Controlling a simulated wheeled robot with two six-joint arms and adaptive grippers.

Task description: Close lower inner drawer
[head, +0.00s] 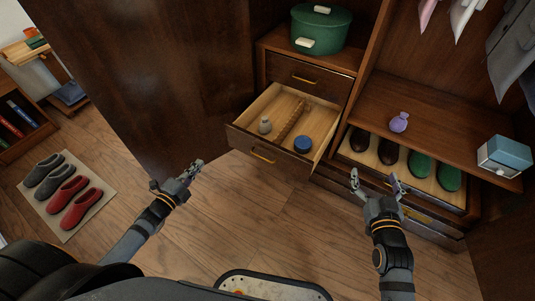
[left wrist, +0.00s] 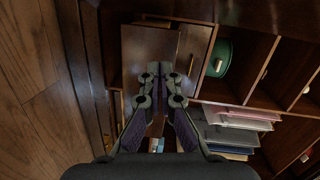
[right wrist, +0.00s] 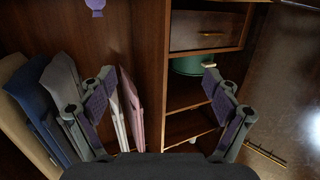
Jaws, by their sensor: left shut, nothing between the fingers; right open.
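The lower inner drawer (head: 245,144) is pulled out of the armoire in the head view, its wooden interior showing. Inside it are a small pale jar (head: 265,125), a blue round tin (head: 302,144) and a slatted divider (head: 291,120). Its brass handle (head: 263,156) is on the front. The upper inner drawer (head: 310,79) above it is shut. My left gripper (head: 195,167) is shut and empty, to the left of the drawer front and apart from it; its fingers show in the left wrist view (left wrist: 165,75). My right gripper (head: 376,182) is open and empty, right of the drawer, in front of the shoe shelf.
A shoe tray (head: 370,165) holds brown and green shoes. A purple pouch (head: 399,122) and a blue box (head: 505,156) sit on the shelf above it. A large dark door panel (head: 150,75) stands left of the drawers.

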